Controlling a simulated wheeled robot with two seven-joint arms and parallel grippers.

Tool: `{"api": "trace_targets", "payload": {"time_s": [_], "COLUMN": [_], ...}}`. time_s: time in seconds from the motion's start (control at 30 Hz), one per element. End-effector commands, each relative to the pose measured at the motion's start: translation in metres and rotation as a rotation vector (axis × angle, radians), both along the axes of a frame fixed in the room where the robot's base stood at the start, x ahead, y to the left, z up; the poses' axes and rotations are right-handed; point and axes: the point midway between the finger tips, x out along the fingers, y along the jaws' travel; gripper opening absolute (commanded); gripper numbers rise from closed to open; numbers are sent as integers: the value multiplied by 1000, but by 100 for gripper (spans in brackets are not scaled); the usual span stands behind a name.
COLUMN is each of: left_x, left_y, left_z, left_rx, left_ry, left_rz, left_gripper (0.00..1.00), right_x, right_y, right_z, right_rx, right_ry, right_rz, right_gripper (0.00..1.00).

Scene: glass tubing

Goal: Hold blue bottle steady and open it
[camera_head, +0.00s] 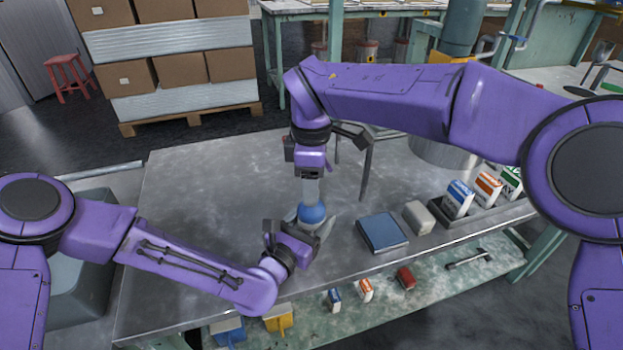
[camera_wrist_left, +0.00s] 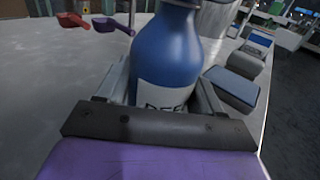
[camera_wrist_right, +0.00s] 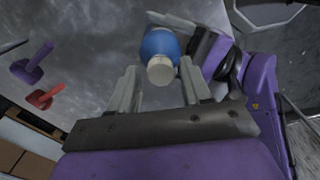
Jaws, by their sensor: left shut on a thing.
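The blue bottle (camera_head: 312,213) stands upright on the metal table. It has a white label, seen in the left wrist view (camera_wrist_left: 168,55), and a white cap (camera_wrist_right: 160,71). My left gripper (camera_head: 300,228) is low at the bottle, its fingers shut on the body from either side. My right gripper (camera_head: 311,190) points down from directly above the bottle. Its fingers are apart in the right wrist view (camera_wrist_right: 158,82), with the cap showing in the gap between them; I cannot tell whether they touch it. In the head view the right fingers hide the cap.
A flat blue box (camera_head: 382,233) and a grey block (camera_head: 418,217) lie right of the bottle. Several cartons (camera_head: 458,198) stand farther right. A red scoop (camera_wrist_left: 72,20) and a purple scoop (camera_wrist_left: 114,24) lie on the table. The table's left part is clear.

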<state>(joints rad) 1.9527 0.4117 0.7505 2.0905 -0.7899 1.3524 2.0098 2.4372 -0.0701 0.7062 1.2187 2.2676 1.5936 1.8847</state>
Motion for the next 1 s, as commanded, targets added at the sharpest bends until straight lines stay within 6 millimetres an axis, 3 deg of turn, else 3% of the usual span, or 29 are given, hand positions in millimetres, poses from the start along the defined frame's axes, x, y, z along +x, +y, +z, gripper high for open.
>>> {"api": "trace_targets", "payload": {"time_s": [0.03, 0.13, 0.33, 0.43, 1.0], "left_x": [0, 0, 0, 0, 0], "left_y": [0, 0, 0, 0, 0], "left_z": [0, 0, 0, 0, 0], "left_rx": [0, 0, 0, 0, 1], "left_ry": [0, 0, 0, 0, -1], "left_rz": [0, 0, 0, -1, -2], "left_gripper": [0, 0, 0, 0, 0], "right_x": [0, 0, 0, 0, 0], "right_y": [0, 0, 0, 0, 0], "right_z": [0, 0, 0, 0, 2], "right_rx": [0, 0, 0, 3, 1], "right_ry": [0, 0, 0, 3, -4], "right_rz": [0, 1, 17, 147, 1986], "right_gripper": [30, 0, 0, 0, 0]}}
